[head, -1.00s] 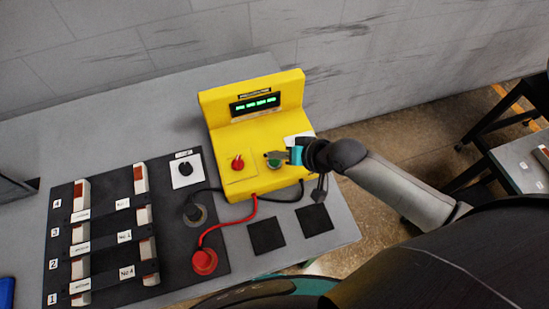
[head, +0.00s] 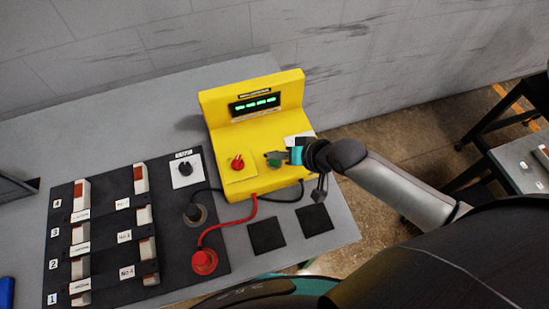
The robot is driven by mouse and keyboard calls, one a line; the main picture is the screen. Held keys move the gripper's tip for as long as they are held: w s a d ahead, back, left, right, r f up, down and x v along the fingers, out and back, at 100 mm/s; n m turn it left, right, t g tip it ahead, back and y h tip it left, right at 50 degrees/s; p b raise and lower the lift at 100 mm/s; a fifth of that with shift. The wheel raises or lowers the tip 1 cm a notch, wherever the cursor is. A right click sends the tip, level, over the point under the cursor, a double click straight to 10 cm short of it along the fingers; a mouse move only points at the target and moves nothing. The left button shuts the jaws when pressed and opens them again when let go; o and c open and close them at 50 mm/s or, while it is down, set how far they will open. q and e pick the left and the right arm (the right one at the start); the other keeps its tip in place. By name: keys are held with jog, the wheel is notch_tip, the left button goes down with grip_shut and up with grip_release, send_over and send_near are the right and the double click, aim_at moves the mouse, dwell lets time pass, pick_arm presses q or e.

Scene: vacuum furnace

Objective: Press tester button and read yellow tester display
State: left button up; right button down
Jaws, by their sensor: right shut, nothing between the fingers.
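The yellow tester (head: 225,125) stands on the grey table. Its dark display (head: 255,104) shows green characters that look like dashes, too small to read surely. A red knob or socket (head: 237,163) sits on the left of its sloped front. A green button (head: 274,162) sits to the right of it, partly hidden by my right gripper. My right gripper (head: 279,158) is shut and empty, with its tips at the green button. I cannot tell how far the button is pressed. My left gripper is not in view.
A black board (head: 120,175) with numbered white and red blocks (head: 140,180) lies on the left. A red probe (head: 204,261) and a black probe (head: 195,214) are cabled to the tester. Two black squares (head: 266,235) lie in front.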

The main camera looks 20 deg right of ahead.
aim_at(278, 164)
jog(key=shift+f, duration=0.1)
jog(key=shift+f, duration=0.3)
jog(key=shift+f, duration=0.4)
dwell(0.5)
dwell(0.4)
jog(key=shift+r+p, duration=0.8)
jog(key=shift+r, duration=0.1)
notch_tip(278, 164, up, 5)
jog(key=p, duration=0.5)
jog(key=shift+p, duration=0.35)
